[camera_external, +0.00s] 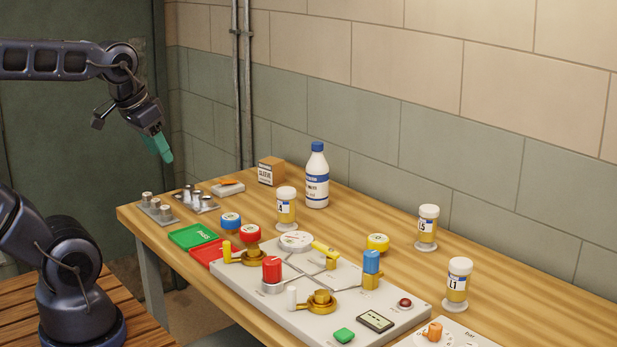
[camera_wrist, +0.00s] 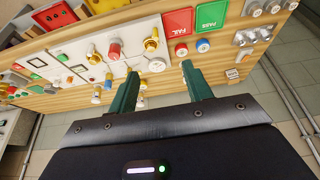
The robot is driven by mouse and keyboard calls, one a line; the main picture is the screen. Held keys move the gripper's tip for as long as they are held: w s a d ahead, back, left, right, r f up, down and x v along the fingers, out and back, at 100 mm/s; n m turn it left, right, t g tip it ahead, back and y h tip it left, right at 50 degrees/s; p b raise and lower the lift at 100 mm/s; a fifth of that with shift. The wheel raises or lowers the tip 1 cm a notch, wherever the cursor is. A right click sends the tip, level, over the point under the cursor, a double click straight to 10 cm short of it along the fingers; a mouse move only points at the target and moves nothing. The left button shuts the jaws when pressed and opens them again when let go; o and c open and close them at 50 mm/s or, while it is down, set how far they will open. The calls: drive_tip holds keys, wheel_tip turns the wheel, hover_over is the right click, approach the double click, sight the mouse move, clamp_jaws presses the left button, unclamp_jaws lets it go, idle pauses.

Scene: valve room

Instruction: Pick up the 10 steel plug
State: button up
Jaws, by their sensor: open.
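Small steel plugs (camera_external: 155,204) stand upright in a metal rack at the table's far left end in the external view. A second rack (camera_external: 195,199) with more steel pieces stands just right of it. I cannot read which plug is the 10. In the wrist view the plugs (camera_wrist: 252,37) appear at the upper right, right of the fingers. My gripper (camera_external: 161,149) has green fingers and is above the racks' end of the table in the external view. In the wrist view my gripper (camera_wrist: 160,72) has its fingers apart with nothing between them.
The wooden table (camera_external: 520,274) carries a valve panel (camera_external: 225,277), a green tray (camera_external: 192,235), a red tray (camera_external: 207,252), a white bottle (camera_external: 317,178), a cardboard box (camera_external: 271,171) and several sample jars (camera_external: 286,208). Pipes run up the wall behind.

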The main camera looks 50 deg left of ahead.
drive_tip(key=shift+o, duration=0.4)
drive_tip(key=shift+w+a, duration=0.1)
drive_tip(key=n+g+h, duration=0.1)
drive_tip(key=n+g, duration=0.3)
drive_tip(key=n, duration=1.6)
hover_over(165, 207)
drive_tip(key=f, duration=2.3)
drive_tip(key=shift+w+a, duration=0.25)
drive_tip(key=shift+a, duration=0.15)
drive_tip(key=shift+s+d+f, duration=0.15)
drive_tip(key=shift+f, duration=1.25)
drive_tip(key=shift+s+d+f, duration=0.15)
drive_tip(key=shift+f, duration=1.25)
